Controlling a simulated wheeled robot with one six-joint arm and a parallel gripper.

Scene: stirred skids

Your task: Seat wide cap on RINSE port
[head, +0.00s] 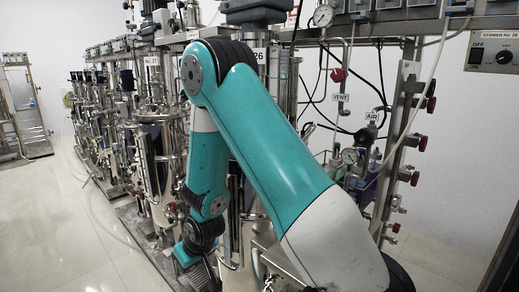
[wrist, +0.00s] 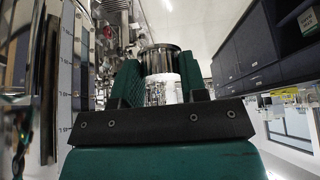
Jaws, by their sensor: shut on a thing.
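My gripper (wrist: 160,70) is shut on a round, shiny metal piece (wrist: 166,60), which I take to be the wide cap. It has a dark polished band, with a pale, bright part below it, between the two green fingers. In the head view my teal arm crosses the middle, and its lower end hangs low beside the steel vessels; the cap cannot be made out there. I cannot find a label reading RINSE in either view, so the port is hidden or too small to tell.
A row of steel vessels (head: 157,150) stands left of my arm. Pipework with VENT (head: 341,97) and AIR (head: 371,116) labels, gauges and red knobs stands right. A graduated steel column (wrist: 66,80) is close left of my gripper. Pale floor (head: 50,225) is open at left.

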